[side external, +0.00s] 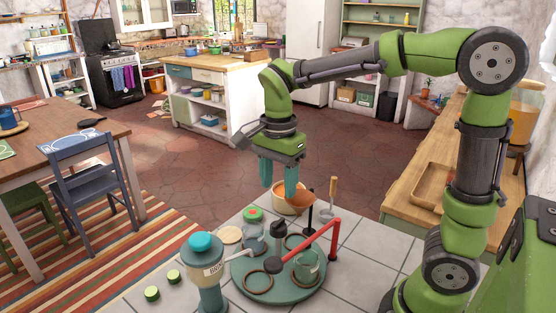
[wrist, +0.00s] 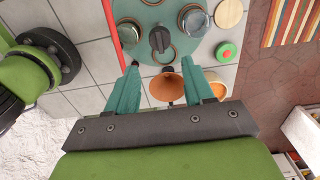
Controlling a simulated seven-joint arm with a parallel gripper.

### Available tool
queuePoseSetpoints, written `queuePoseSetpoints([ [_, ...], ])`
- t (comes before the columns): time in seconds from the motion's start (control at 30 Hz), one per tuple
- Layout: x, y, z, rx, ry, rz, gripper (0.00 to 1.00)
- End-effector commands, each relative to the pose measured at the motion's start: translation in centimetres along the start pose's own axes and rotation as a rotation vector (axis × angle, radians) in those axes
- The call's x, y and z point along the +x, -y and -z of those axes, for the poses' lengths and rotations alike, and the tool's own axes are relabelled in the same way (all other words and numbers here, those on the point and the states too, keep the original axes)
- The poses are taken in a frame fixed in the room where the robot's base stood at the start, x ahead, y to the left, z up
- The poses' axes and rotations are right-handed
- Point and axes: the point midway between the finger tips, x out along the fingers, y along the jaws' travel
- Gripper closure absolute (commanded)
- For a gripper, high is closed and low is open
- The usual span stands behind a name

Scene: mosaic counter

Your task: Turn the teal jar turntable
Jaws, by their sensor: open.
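The teal turntable (side external: 283,291) sits on the tiled counter, below my gripper. It also shows at the top of the wrist view (wrist: 152,10). Brown rings lie on it, along with a clear glass jar (side external: 254,240), a dark grey shaker-like piece (side external: 279,238) and a teal-tinted jar (side external: 307,266). A red bent bar (side external: 320,234) with a dark ball end passes over the turntable. My gripper (side external: 279,188) is open and empty, pointing down above the counter behind the turntable.
A cream bowl (side external: 287,205) stands behind the turntable. A teal-capped dispenser (side external: 207,268) stands at front left, its spout towards the turntable. Green lids (side external: 152,293) and a wooden disc (side external: 230,235) lie at left. Some tiles at right are bare.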

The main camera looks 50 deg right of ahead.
Motion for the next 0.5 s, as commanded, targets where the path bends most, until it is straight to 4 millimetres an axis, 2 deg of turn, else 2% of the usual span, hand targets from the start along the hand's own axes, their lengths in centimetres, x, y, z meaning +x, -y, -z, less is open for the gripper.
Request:
queuePoseSetpoints([
  [0.03, -1.3, 0.1, 0.0, 0.0, 0.0, 0.007, 0.48],
  [0.2, -4.7, 0.1, 0.0, 0.001, 0.0, 0.005, 0.48],
  [0.33, -6.3, 0.1, 0.0, 0.0, -0.001, 0.002, 0.48],
  [0.5, -7.1, 0.0, 0.0, 0.001, 0.0, 0.0, 0.48],
])
